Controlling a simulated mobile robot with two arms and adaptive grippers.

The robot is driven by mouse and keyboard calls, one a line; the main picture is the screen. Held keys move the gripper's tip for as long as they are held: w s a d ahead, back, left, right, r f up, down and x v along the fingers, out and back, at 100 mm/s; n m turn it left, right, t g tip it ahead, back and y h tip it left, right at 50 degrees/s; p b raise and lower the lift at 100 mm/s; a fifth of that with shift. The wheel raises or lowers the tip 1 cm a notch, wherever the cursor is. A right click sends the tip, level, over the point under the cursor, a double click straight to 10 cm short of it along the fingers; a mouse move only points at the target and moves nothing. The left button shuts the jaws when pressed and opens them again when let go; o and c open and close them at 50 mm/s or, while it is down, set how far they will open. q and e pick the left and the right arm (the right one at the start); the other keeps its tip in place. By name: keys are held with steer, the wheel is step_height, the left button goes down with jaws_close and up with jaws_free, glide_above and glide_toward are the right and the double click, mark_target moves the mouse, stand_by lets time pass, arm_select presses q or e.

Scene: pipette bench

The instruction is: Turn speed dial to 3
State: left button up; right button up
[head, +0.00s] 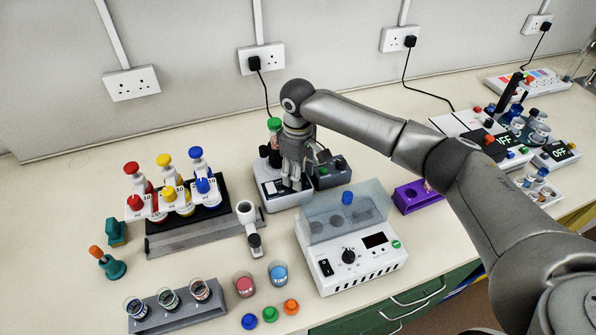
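My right gripper (296,182) points down over a white-topped device (270,197) at the back of the bench. Its fingers are close together and partly overlap in the view, so whether they are open or shut is unclear. A dark control box (332,174) with small knobs is just right of the fingers. In front stands a white machine with a clear lid (318,232). Its front has a black round dial (348,256), a switch (325,267) and a dark display (375,241). The dial's marks are too small to read. My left gripper is not in view.
A green-capped tube (274,125) stands behind the gripper. Cups and loose caps (270,314) lie in front. A purple rack (408,199) stands right of the lidded machine.

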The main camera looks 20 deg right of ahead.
steer(key=shift+c, duration=1.2)
steer(key=c, duration=0.5)
steer(key=shift+c, duration=0.2)
steer(key=shift+r, duration=0.1)
